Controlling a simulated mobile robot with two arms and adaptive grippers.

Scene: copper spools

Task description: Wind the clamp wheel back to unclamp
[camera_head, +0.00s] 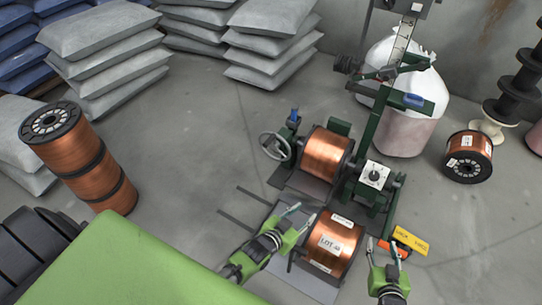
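The clamp wheel (275,147) is a grey spoked handwheel on the left side of the green winding machine (376,190). A copper spool (326,154) sits in the machine to the right of the wheel. My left gripper (302,213) is open, its fingers spread, nearer to me than the wheel and well apart from it. It is beside a second, labelled copper spool (336,243) on a dark plate. My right gripper (382,252) is open, to the right of that labelled spool. I see nothing held in either gripper.
Stacked copper spools (92,170) stand at left, and another spool (468,157) lies at right. A white bag (404,125) stands behind the machine. Floor (190,215) left of the wheel is clear.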

